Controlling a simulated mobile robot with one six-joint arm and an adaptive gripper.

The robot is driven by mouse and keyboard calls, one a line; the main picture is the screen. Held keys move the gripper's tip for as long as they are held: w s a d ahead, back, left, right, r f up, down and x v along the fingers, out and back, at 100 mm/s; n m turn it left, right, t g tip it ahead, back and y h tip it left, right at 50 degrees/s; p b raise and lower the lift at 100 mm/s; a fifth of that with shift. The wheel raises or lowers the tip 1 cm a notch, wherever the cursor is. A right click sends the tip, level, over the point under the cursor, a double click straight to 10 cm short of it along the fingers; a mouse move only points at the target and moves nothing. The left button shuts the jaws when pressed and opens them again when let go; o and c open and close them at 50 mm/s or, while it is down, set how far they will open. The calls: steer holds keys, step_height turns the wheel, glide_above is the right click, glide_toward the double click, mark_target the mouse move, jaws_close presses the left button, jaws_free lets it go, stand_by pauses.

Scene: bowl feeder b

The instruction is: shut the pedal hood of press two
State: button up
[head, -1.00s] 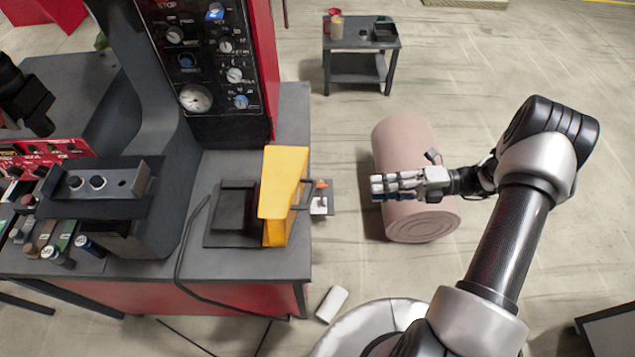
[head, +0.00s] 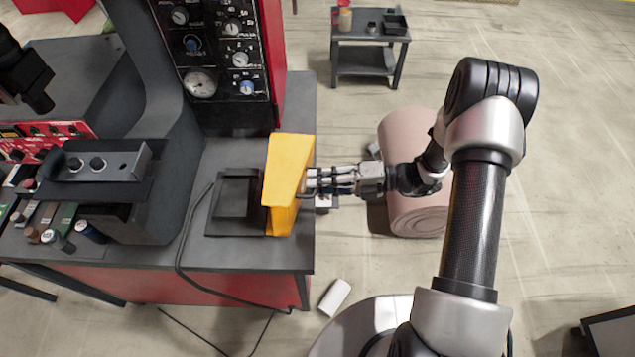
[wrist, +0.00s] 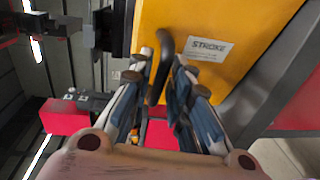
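The yellow pedal hood (head: 287,180) stands upright at the right edge of the black pedal base (head: 225,225) on the press table. The pedal is uncovered to its left. My gripper (head: 312,182) is at the hood's right face. In the wrist view, the yellow face (wrist: 225,25) with a STROKE label fills the upper middle. A black bar handle (wrist: 160,68) stands out from it. My gripper's fingers (wrist: 163,65) are apart, one on each side of the handle. Whether either finger touches it is not clear.
The press column with its gauge panel (head: 213,60) rises behind the pedal. A black cable (head: 183,245) runs along the table (head: 255,258) left of the base. A pink drum (head: 418,218) lies on the floor under my arm. A small grey cart (head: 367,60) stands at the back.

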steer(key=shift+a, duration=0.25)
steer(key=shift+c, duration=0.5)
jaws_close()
